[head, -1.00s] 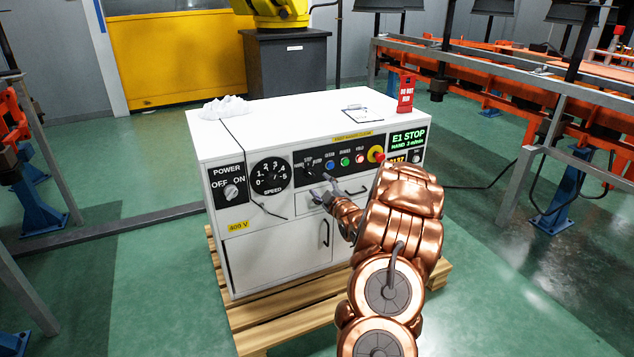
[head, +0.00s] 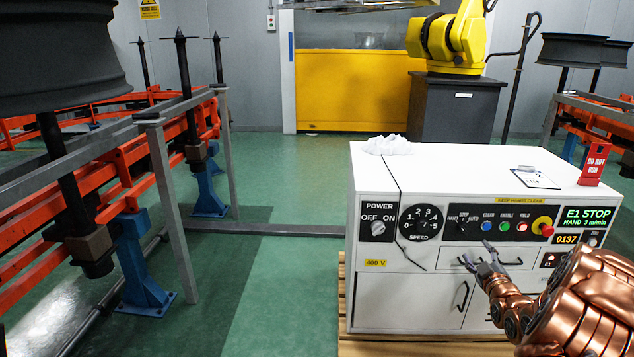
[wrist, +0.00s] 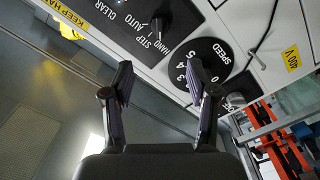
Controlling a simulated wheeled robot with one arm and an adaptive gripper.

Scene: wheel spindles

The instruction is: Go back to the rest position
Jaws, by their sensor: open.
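My gripper (head: 490,256) is open and empty in front of the white control cabinet (head: 400,290), near its drawer handle. In the wrist view my gripper (wrist: 160,82) has its two fingers spread apart, with the cabinet's front panel beyond them. My copper-coloured arm reaches in from the lower right of the head view. The wrist view shows the STEP/HAND/AUTO selector (wrist: 157,28) and the speed dial (wrist: 203,64) close by. I cannot tell from these frames whether the fingers touch the panel.
The cabinet stands on a wooden pallet (head: 430,348). A red sign (head: 594,162), a clipboard (head: 530,177) and a white cloth (head: 388,145) lie or stand on top. Orange rails with a dark wheel (head: 60,50) fill the left. Green floor between (head: 270,200) is open.

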